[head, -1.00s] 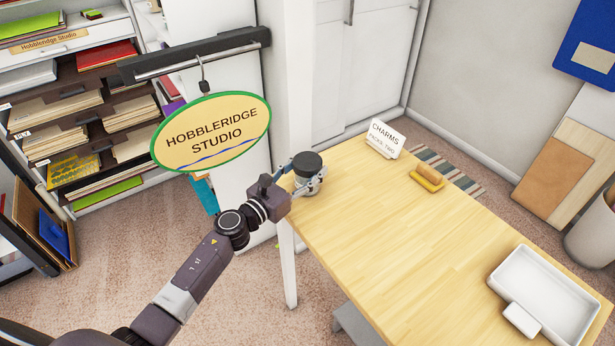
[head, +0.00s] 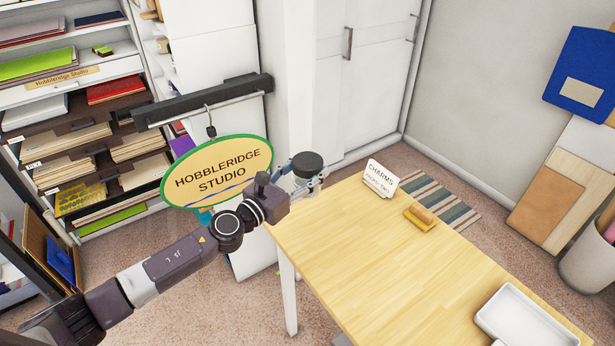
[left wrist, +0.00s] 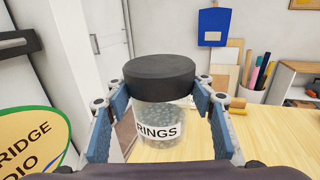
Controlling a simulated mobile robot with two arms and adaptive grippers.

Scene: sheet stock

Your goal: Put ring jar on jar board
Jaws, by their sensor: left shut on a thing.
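The ring jar (head: 307,162) is a clear jar with a thick black lid, held upright at the table's far left corner. In the left wrist view the jar (left wrist: 160,116) shows a white "RINGS" label and small grey contents. My left gripper (head: 300,177) is shut on it, with the blue finger pads on both sides of the glass in the left wrist view (left wrist: 162,104). The jar looks raised above the tabletop level. I cannot make out a jar board for certain. My right gripper is not in view.
The wooden table (head: 355,262) is mostly bare. A "CHARMS" card (head: 380,179), a small yellow block with a handle (head: 421,217) and a white tray (head: 525,325) stand on it. The oval Hobbleridge Studio sign (head: 218,172) hangs close to my left arm.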

